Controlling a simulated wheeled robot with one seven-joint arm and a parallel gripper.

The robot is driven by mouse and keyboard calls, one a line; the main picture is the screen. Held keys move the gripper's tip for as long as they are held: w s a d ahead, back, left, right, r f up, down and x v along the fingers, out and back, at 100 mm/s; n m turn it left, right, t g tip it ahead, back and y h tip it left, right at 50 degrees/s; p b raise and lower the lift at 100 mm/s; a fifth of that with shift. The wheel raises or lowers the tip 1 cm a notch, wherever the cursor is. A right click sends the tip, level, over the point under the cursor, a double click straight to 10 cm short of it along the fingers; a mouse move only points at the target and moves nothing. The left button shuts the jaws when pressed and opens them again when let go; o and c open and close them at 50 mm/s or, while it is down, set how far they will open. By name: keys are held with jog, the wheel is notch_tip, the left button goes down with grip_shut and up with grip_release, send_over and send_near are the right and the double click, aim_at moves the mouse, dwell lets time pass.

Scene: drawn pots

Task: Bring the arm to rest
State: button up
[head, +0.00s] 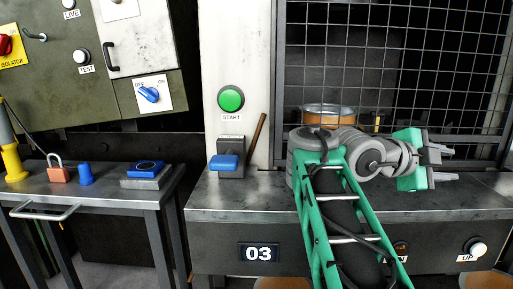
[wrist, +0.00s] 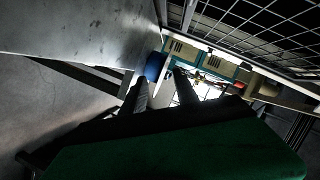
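My gripper (head: 453,164) is at the right in the head view, above the metal bench (head: 240,200), pointing right. Its two grey fingers stand apart with nothing seen between them in the head view. My green and grey arm is bent across the bench's right part and hides some of it. In the wrist view the two dark fingers of my gripper (wrist: 162,88) are apart. A blue rounded thing (wrist: 155,66) shows beyond them; I cannot tell what it is.
A wire mesh guard (head: 400,60) stands behind my arm, with an orange-brown round pot (head: 328,112) near it. A green button (head: 231,98) and a blue-handled lever (head: 224,162) are left of my arm. A side table (head: 110,186) holds a padlock (head: 58,172).

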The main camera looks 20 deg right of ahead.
jog(key=w+a+r+n+t+y+p, duration=0.2)
jog(key=w+a+n+t+y+p, duration=0.6)
jog(key=w+a+n+p, duration=1.2)
jog(key=s+a+f+n+g+y+p, duration=0.1)
jog(key=s+a+n+y+p, duration=0.2)
jog(key=s+a+n+p, duration=0.2)
jog(key=s+a+f+n+g+y+p, duration=0.1)
jog(key=s+a+n+y+p, duration=0.3)
jog(key=a+p, duration=0.7)
jog(key=s+a+n, duration=0.2)
jog(key=s+a, duration=0.1)
jog(key=a, duration=0.3)
jog(key=shift+g, duration=0.3)
jog(key=shift+w, duration=0.1)
